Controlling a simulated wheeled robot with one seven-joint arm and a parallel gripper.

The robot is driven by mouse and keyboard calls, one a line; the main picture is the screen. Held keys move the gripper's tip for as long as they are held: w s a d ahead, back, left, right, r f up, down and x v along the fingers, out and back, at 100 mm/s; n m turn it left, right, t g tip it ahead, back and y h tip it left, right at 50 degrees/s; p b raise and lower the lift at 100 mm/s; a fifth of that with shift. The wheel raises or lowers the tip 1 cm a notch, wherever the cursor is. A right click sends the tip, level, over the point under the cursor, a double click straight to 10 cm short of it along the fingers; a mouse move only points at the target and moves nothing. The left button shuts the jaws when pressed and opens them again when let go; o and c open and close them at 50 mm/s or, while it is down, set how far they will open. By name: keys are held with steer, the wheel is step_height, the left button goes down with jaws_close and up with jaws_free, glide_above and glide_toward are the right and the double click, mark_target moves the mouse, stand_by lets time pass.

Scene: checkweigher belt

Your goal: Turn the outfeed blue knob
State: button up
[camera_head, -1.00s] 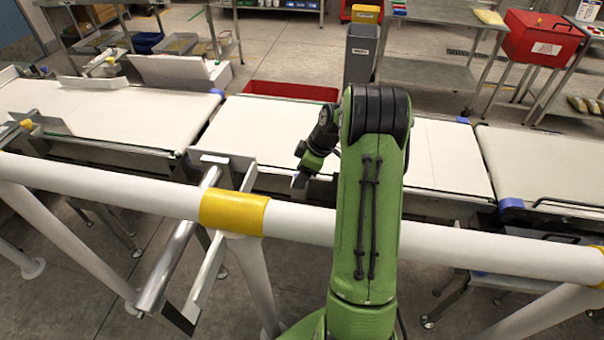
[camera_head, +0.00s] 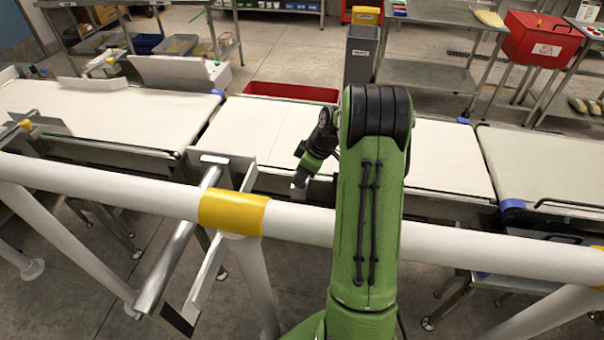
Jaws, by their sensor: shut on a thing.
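My gripper (camera_head: 300,181) is small in the head view, just left of my green arm, pointing down at the near edge of the middle white belt (camera_head: 262,130). It is shut, with its fingertips low against the near side of the belt frame. The outfeed blue knob cannot be made out; the gripper and wrist cover the spot where the fingers close. My upright arm hides part of the middle belt and its near edge.
A white rail (camera_head: 110,186) with a yellow band (camera_head: 233,212) runs across in front of the belts. Other belts lie left (camera_head: 110,115) and right (camera_head: 545,160). A red bin (camera_head: 290,91) and a grey post (camera_head: 361,55) stand behind.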

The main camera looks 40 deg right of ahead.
steer(key=m+h+b, duration=0.1)
steer(key=m, duration=0.3)
steer(key=shift+a+t+b, duration=0.15)
steer(key=shift+t+b, duration=0.15)
steer(key=shift+b, duration=0.1)
steer(key=shift+s+a+m+h+b, duration=0.1)
steer(key=shift+m+h+b, duration=0.55)
steer(key=shift+m, duration=0.95)
steer(key=shift+h, duration=0.25)
steer(key=o, duration=1)
steer(key=shift+o, duration=0.2)
steer(key=p+v, duration=0.4)
steer(key=v, duration=1.1)
steer(key=shift+s+r, duration=0.2)
steer(key=shift+r, duration=0.15)
